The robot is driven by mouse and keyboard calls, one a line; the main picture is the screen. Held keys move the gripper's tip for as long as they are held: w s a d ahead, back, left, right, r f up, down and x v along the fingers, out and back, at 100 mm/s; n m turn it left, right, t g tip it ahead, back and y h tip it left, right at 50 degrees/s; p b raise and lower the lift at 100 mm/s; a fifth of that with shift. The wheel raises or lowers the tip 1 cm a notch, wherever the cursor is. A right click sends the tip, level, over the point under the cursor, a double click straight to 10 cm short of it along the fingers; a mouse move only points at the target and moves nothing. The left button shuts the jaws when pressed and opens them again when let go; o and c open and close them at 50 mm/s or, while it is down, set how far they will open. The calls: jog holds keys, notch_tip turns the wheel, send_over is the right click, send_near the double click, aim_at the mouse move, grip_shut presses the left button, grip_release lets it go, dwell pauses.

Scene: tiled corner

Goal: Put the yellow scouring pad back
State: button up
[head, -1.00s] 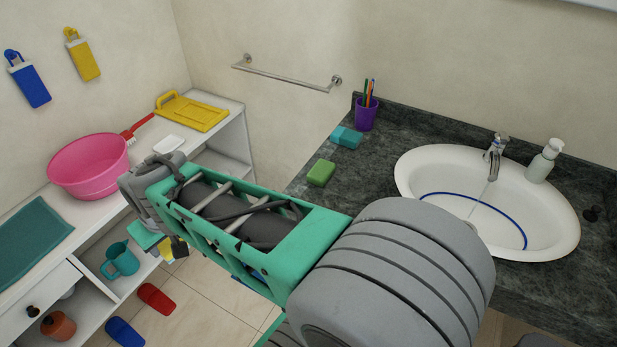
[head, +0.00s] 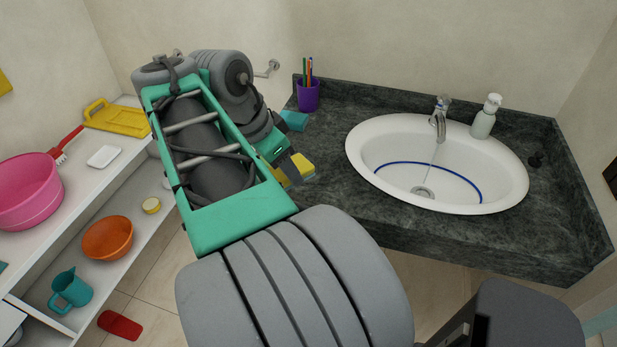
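The yellow scouring pad (head: 303,165) shows at the end of my arm in the head view, by the left front edge of the dark counter (head: 350,215). My gripper (head: 292,167) is shut on it; a dark finger crosses the pad and part of the pad is hidden behind it. The pad appears to be held over the counter's left end, but I cannot tell whether it touches the surface.
A teal sponge-like block (head: 294,120) and a purple cup (head: 308,96) with pens stand at the counter's back left. The white sink (head: 360,140) with tap (head: 439,120) and soap bottle (head: 484,117) is to the right. White shelves (head: 130,185) stand left.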

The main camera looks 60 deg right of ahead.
jog(key=shift+s+d+r+m+g, duration=0.15)
jog(key=shift+s+m+g, duration=0.25)
jog(key=shift+s+m, duration=0.6)
jog(key=w+d+f, duration=0.1)
jog(key=d+f, duration=0.2)
jog(key=d, duration=0.1)
jog(key=w+d+f, duration=0.1)
jog(key=d+f, duration=0.2)
jog(key=d, duration=0.1)
jog(key=w+d+f, duration=0.1)
jog(key=d+f, duration=0.2)
jog(key=d, duration=0.1)
jog(key=shift+w+d+f+b, duration=0.15)
jog(key=shift+w+d+b, duration=0.15)
jog(key=shift+w+b, duration=0.1)
jog(key=f, duration=0.2)
jog(key=shift+w+d+f, duration=0.1)
jog(key=shift+d+f, duration=0.15)
jog(key=shift+f, duration=0.6)
jog(key=shift+f, duration=0.2)
jog(key=o, duration=1.3)
